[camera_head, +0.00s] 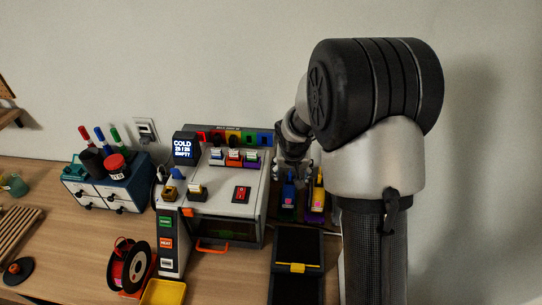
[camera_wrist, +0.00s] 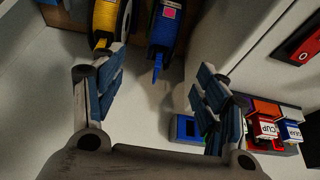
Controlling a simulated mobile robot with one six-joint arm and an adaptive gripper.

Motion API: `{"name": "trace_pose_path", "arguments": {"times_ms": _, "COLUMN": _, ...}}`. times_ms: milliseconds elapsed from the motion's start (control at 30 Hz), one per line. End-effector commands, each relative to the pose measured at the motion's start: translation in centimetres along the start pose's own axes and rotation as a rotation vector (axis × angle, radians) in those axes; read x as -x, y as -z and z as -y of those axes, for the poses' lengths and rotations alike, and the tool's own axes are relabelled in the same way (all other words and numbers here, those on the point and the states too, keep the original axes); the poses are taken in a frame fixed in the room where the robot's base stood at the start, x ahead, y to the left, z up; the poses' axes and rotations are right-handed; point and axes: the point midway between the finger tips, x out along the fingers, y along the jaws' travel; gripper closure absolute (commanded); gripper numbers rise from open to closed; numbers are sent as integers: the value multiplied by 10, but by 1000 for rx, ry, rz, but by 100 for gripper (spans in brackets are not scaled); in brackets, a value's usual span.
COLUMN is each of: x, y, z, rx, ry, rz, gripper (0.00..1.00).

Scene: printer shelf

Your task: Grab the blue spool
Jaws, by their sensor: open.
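The blue spool (camera_head: 288,195) stands beside the printer in the head view, partly hidden behind my gripper and arm. In the wrist view the blue spool (camera_wrist: 166,27) is at the top middle, with a pink label and a loose blue end hanging from it. A yellow spool (camera_wrist: 106,18) is just left of it, and also shows in the head view (camera_head: 319,200). My gripper (camera_wrist: 156,88) is open and empty, its two fingers spread wide. The blue spool lies beyond the gap between the fingertips, apart from them. In the head view my gripper (camera_head: 292,172) is above the blue spool.
The printer (camera_head: 226,210) stands left of the spools, with coloured clips on top, which show at the right of the wrist view. A black tray (camera_head: 298,272) with a yellow handle lies in front. A red spool (camera_head: 131,268) stands at the front left.

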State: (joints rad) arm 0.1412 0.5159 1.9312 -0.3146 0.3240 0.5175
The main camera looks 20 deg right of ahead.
Motion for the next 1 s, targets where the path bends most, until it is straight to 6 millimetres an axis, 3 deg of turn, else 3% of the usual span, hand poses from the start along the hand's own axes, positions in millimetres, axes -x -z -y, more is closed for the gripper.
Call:
{"name": "trace_pose_path", "arguments": {"times_ms": 267, "x": -43, "y": 2, "z": 0, "rx": -16, "ry": 1, "rz": 7, "gripper": 33}}
{"name": "trace_pose_path", "arguments": {"times_ms": 700, "x": -132, "y": 1, "z": 0, "rx": -15, "ry": 1, "rz": 6, "gripper": 33}}
{"name": "trace_pose_path", "arguments": {"times_ms": 1000, "x": -155, "y": 0, "z": 1, "rx": -15, "ry": 2, "rz": 5, "gripper": 33}}
